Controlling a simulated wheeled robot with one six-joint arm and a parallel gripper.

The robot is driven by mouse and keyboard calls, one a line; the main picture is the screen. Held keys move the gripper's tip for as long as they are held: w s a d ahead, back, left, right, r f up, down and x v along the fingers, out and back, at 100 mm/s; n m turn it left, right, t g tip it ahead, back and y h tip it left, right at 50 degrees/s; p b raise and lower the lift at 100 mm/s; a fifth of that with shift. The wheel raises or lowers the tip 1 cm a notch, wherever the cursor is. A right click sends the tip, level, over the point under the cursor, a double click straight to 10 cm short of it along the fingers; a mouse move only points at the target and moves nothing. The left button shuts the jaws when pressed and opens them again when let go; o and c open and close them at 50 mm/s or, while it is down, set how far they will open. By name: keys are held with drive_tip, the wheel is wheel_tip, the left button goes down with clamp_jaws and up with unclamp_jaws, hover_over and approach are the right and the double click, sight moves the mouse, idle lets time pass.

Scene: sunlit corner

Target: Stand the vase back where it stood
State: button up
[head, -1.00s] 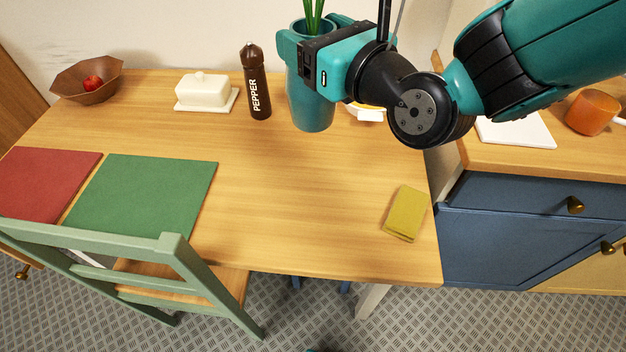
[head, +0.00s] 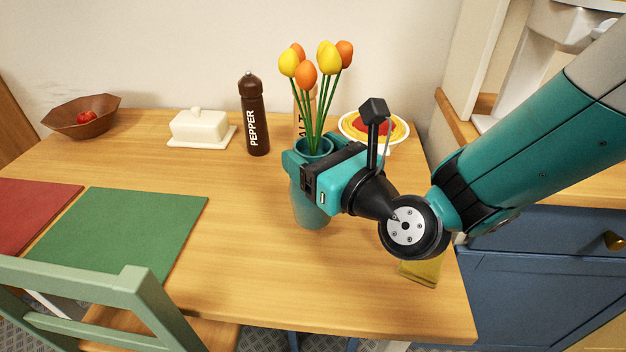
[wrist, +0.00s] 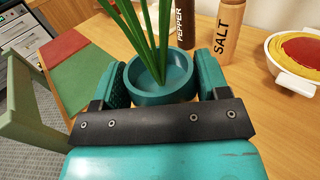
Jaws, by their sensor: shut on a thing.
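The vase is a teal, tapering pot (head: 309,208) holding yellow and orange tulips (head: 316,62) on green stems. It is upright over the right half of the wooden table (head: 250,265). My gripper (head: 310,166) reaches in from the right and is shut on the vase just below its rim. In the wrist view the round vase rim (wrist: 165,97) sits between my two teal fingers, with stems rising out of it. I cannot tell whether the vase's base touches the table or hangs slightly above it.
Behind the vase stand a pepper mill (head: 253,115), a salt mill (wrist: 228,30) and a white dish of red and yellow food (head: 375,127). A butter dish (head: 200,128) and brown bowl (head: 82,118) are further left. A yellow cloth (head: 422,270) lies partly behind my arm. Bare table surrounds the vase's front and left.

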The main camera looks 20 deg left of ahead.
wheel_tip(320, 180, down, 4)
drive_tip(key=shift+r+b, duration=0.2)
drive_tip(key=shift+b, duration=1.05)
drive_tip(key=shift+r, duration=0.15)
drive_tip(key=o, duration=1.1)
drive_tip(key=shift+f, duration=0.3)
drive_tip(key=o, duration=0.4)
